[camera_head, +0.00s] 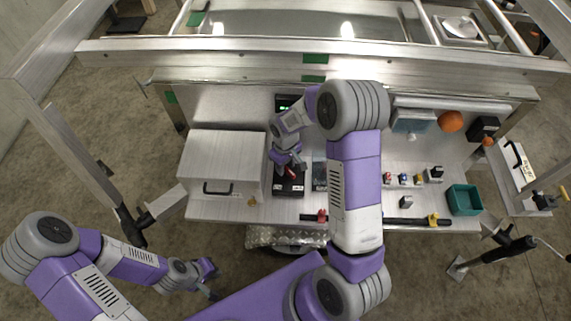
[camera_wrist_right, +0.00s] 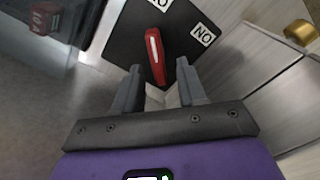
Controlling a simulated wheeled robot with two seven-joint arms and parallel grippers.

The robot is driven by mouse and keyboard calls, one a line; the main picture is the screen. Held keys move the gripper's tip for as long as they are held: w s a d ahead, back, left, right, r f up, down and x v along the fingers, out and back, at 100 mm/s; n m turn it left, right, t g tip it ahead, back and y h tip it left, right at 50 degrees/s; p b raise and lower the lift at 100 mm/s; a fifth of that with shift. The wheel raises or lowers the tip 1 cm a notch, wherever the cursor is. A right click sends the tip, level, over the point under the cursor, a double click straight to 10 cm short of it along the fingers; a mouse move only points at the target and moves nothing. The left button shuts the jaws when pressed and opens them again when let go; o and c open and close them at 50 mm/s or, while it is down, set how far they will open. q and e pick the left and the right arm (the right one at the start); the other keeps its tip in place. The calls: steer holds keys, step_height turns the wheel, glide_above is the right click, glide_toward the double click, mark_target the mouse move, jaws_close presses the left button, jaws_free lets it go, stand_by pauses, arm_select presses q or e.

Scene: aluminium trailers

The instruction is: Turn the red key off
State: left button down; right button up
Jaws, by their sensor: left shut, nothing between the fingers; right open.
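The red key (camera_wrist_right: 155,55) is a narrow red handle with a pale stripe, set on a black box (camera_wrist_right: 130,35) with white labels. In the right wrist view it runs nearly upright, and its near end lies between the fingertips of my right gripper (camera_wrist_right: 165,88). That gripper is open, with a finger on each side of the key; I cannot tell whether either touches it. In the head view the red key (camera_head: 291,171) shows just below my right gripper (camera_head: 287,164). My left gripper (camera_head: 211,285) is shut and empty at lower left.
A silver box with a black handle (camera_head: 215,165) stands left of the key box. Several small coloured parts (camera_head: 405,180), a teal bin (camera_head: 464,200) and an orange ball (camera_head: 451,122) are on the right. A metal rail (camera_head: 300,60) crosses behind the workbench.

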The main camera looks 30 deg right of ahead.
mark_target(286, 168)
step_height(286, 168, up, 8)
steer(key=shift+f+p, duration=0.2)
steer(key=shift+p, duration=0.8)
arm_select(q)
steer(key=shift+r, duration=0.95)
steer(key=shift+s, duration=0.1)
arm_select(e)
steer(key=shift+s+f, duration=0.1)
